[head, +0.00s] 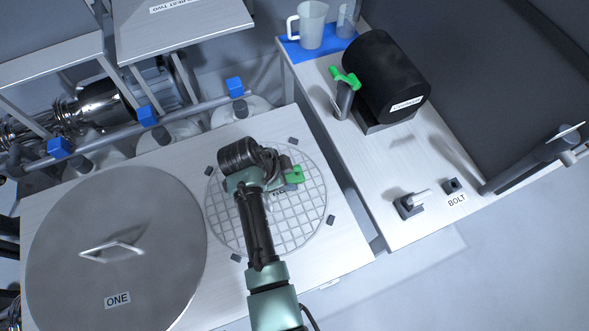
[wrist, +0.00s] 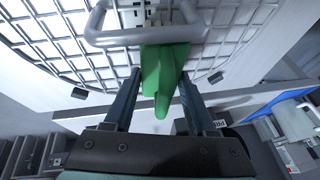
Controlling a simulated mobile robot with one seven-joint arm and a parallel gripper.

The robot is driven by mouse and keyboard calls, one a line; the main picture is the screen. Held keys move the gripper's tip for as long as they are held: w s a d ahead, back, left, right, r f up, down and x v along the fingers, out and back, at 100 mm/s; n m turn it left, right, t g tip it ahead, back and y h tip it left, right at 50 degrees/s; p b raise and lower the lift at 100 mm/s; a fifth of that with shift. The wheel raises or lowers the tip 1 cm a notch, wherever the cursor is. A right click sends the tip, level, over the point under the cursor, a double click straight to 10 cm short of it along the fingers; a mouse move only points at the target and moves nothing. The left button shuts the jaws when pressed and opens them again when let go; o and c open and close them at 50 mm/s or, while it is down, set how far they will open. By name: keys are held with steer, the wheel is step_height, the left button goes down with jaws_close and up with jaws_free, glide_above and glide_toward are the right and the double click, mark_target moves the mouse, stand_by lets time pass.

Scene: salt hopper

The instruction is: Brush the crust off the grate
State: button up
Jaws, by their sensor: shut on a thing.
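The round grate (head: 308,208), a pale mesh disc, lies in the table top in the middle of the head view and fills the top of the wrist view (wrist: 45,50). My gripper (head: 284,168) is over its upper part, shut on a green-handled tool (wrist: 165,68). The green part also shows in the head view (head: 294,175). The tool's far end is hidden, so I cannot tell whether it is a brush or touches the grate. A grey looped bar (wrist: 140,38) crosses in front of the fingers. I cannot make out any crust.
A large round lid (head: 150,230) marked ONE lies left of the grate. On the right table are a black cylinder (head: 385,72), a green-topped lever or clamp (head: 345,78), a bolt fixture (head: 410,203) and a jug (head: 312,25). A pipe with blue handles (head: 147,115) runs behind.

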steer(key=shift+w, duration=0.15)
steer(key=shift+w+d+f+b, duration=0.15)
steer(key=shift+w+d, duration=0.2)
steer(key=shift+d, duration=0.75)
steer(key=shift+w+d+r+b, duration=0.1)
steer(key=shift+w+d+b, duration=0.2)
steer(key=shift+d, duration=0.85)
steer(key=shift+w+d+f+b, duration=0.1)
steer(key=shift+w+d, duration=0.3)
steer(key=shift+d, duration=0.7)
steer(key=shift+s+a, duration=0.1)
steer(key=shift+a, duration=0.05)
steer(key=shift+s+a+r+p, duration=0.1)
steer(key=shift+s+a+p, duration=0.25)
steer(key=shift+a, duration=0.75)
steer(key=shift+s+a+r+p, duration=0.1)
steer(key=shift+s+a+p, duration=0.2)
steer(key=shift+a, duration=0.75)
steer(key=shift+s+a+p, duration=0.3)
steer(key=shift+s+a, duration=0.05)
steer(key=shift+a, duration=0.75)
steer(key=shift+r, duration=0.1)
step_height(320, 180, up, 6)
steer(key=p, duration=0.5)
